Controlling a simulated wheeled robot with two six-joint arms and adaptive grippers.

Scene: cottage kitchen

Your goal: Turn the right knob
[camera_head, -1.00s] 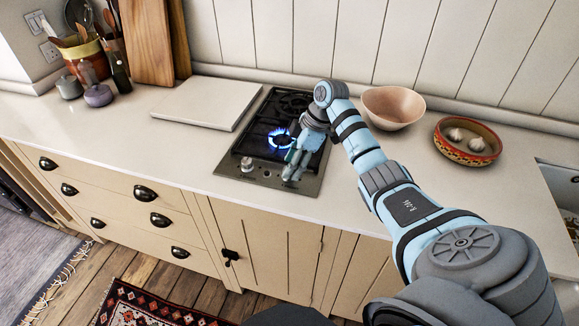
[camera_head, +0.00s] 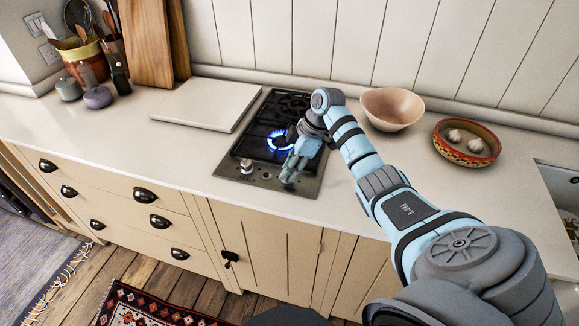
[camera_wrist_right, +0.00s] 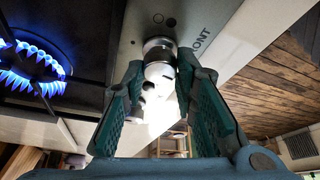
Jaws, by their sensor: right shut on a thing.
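The black and steel hob (camera_head: 232,169) is set in the counter, with a left knob (camera_head: 247,167) at its front edge. A blue flame (camera_head: 278,139) burns on it, and the flame also shows in the wrist view (camera_wrist_right: 35,70). My right gripper (camera_head: 289,178) points down over the front right of the hob and hides the right knob in the head view. In the wrist view the pale metal right knob (camera_wrist_right: 159,66) is between the green-padded fingers of my right gripper (camera_wrist_right: 160,85), which is shut on it. My left gripper is not in view.
A white board (camera_head: 207,104) lies left of the hob. A pinkish bowl (camera_head: 393,108) and a patterned dish with garlic (camera_head: 466,143) stand to the right. The flame burns close to my right gripper. The front counter strip is clear.

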